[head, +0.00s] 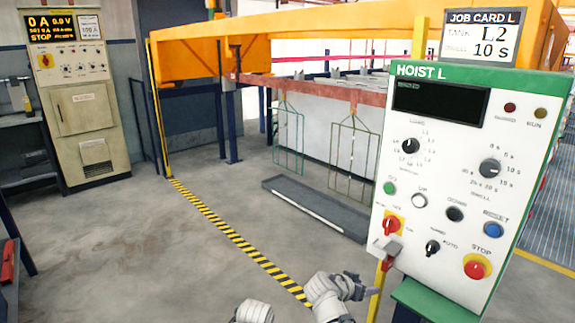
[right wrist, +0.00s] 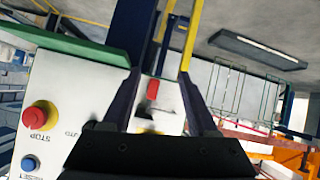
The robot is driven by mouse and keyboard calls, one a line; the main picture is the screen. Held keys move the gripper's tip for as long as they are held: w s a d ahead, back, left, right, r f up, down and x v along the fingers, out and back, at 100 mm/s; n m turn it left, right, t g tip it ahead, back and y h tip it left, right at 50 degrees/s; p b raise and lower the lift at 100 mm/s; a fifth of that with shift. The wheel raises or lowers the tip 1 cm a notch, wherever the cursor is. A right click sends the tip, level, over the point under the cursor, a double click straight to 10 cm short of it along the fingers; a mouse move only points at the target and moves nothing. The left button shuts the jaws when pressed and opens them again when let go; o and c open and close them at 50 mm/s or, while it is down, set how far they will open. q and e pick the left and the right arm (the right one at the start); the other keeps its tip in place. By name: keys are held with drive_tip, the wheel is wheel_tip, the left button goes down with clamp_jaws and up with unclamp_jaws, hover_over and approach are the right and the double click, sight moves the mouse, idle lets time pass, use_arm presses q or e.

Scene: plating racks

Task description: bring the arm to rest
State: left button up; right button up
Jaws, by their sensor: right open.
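My right gripper (head: 362,286) is low in the head view, just left of the lower part of the Hoist L panel (head: 455,145). In the right wrist view its two dark fingers (right wrist: 160,78) stand apart, open, with nothing held between them. Beyond the fingers in that view are the panel's red switch handle (right wrist: 153,89) and a yellow post (right wrist: 189,35). The red handle also shows in the head view (head: 392,251), above and right of the gripper. I cannot tell any contact. My left gripper is not in view.
The panel has knobs, buttons and a red stop button (head: 477,268). A job card (head: 483,33) above reads L2, 10 s. Wire racks (head: 290,140) hang over a grey tray (head: 315,208). A cream cabinet (head: 80,100) stands far left. Floor left of the striped line (head: 235,238) is clear.

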drive_tip(key=s+a+f+n+g+y, duration=0.4)
drive_tip(key=s+a+f+n, duration=0.15)
drive_tip(key=s+a, duration=0.4)
drive_tip(key=s+a+f+n+g+y, duration=0.35)
drive_tip(key=s+a+n, duration=0.35)
drive_tip(key=s+a, duration=0.25)
wheel_tip(320, 180, up, 15)
drive_tip(key=w+p, duration=0.1)
drive_tip(key=p, duration=1.4)
drive_tip(key=shift+a+p, duration=0.15)
drive_tip(key=shift+p, duration=0.2)
drive_tip(key=shift+t, duration=0.25)
